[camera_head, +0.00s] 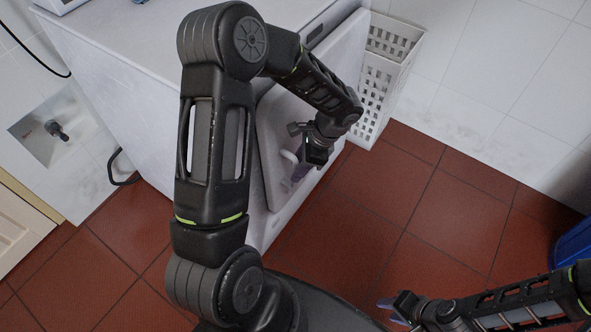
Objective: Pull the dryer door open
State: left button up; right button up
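The white dryer (130,50) stands at the upper left, its front facing the lower right. Its pale grey door (272,125) is on that front, partly hidden behind my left arm. I cannot tell whether the door is flush or slightly ajar. My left gripper (294,168) is at the door's face, near its right part, pointing down toward it. Its fingertips are small and blend with the door, so their opening and any contact with a handle are unclear. My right gripper (389,312) is at the bottom, over the floor, away from the dryer, with its fingertips apart and nothing between them.
A white perforated basket (376,85) stands just right of the dryer by the tiled wall. The red tiled floor (400,195) in front of the dryer is clear. A blue container (574,250) is at the right edge. A wall tap (57,130) is at the left.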

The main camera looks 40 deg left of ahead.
pick_arm(q)
jog(key=shift+x, duration=0.95)
jog(key=shift+c, duration=0.4)
grip_shut()
dwell(0.3)
